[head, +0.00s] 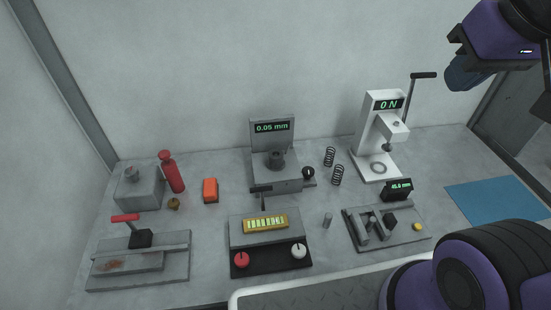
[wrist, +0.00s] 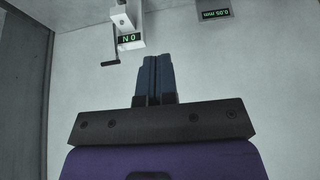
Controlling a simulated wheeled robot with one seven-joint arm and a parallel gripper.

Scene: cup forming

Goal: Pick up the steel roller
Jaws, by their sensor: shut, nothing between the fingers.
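A small grey metal cylinder (head: 328,220), which looks like the steel roller, stands upright on the grey bench (head: 215,222). It is between the unit with the yellow display and the fixture on the right. My gripper (head: 458,78) is high at the upper right of the head view, well above the bench and far from the roller. In the wrist view its blue fingers (wrist: 154,78) are shut together with nothing between them. The roller does not show in the wrist view.
A white press (head: 371,130) with a lever, two dark springs (head: 338,175) and a gauge stand (head: 272,140) are behind the roller. A fixture (head: 405,236) is to its right, a knobbed control unit (head: 260,257) to its left. A blue mat (head: 497,200) lies far right.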

